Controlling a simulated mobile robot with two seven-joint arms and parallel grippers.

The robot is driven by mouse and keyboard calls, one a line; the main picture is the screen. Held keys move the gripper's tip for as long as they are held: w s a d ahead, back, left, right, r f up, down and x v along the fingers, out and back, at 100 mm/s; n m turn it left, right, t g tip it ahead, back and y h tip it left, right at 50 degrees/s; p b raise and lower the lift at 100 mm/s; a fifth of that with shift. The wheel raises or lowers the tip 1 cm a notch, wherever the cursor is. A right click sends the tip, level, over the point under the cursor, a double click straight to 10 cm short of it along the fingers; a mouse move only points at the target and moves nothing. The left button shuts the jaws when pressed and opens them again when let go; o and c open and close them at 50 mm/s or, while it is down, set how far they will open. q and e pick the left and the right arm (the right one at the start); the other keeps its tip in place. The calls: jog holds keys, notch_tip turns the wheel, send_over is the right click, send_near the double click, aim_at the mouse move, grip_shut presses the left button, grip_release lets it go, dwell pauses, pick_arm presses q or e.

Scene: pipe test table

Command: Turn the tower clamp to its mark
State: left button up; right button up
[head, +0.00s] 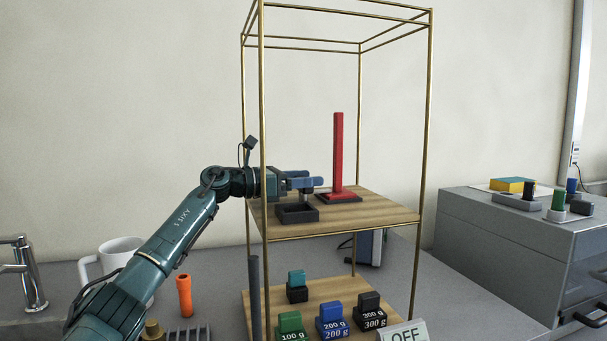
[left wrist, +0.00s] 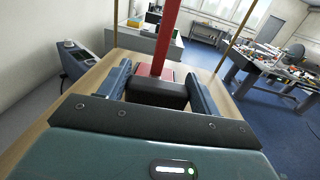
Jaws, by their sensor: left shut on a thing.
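My left gripper (head: 308,183) reaches in over the upper shelf from the left, level, and is shut on a dark block. In the left wrist view the dark block (left wrist: 157,93) sits between the two fingers, with a red upright post (left wrist: 168,40) beyond it. In the head view the red post (head: 338,150) stands upright on a dark square base (head: 340,197), to the right of my fingertips. I cannot tell which part is the tower clamp, and I see no clear mark. My right gripper is not in view.
A brass-framed rack (head: 427,120) surrounds the wooden upper shelf (head: 375,213). A dark open tray (head: 297,213) is under my fingers. A white mug (head: 122,250) and an orange tube (head: 184,295) stand left.

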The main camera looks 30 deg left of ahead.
pick_arm(q)
jog(key=shift+m+g+h, duration=0.4)
jog(key=shift+h, duration=0.1)
jog(key=shift+f, duration=0.1)
jog(key=o, duration=1)
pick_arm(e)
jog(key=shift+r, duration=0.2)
pick_arm(q)
jog(key=shift+b+v, duration=1.5)
jog(key=shift+v, duration=5.1)
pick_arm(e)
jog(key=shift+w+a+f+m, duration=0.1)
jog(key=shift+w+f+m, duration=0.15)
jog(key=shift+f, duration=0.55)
pick_arm(q)
jog(key=shift+w, duration=0.1)
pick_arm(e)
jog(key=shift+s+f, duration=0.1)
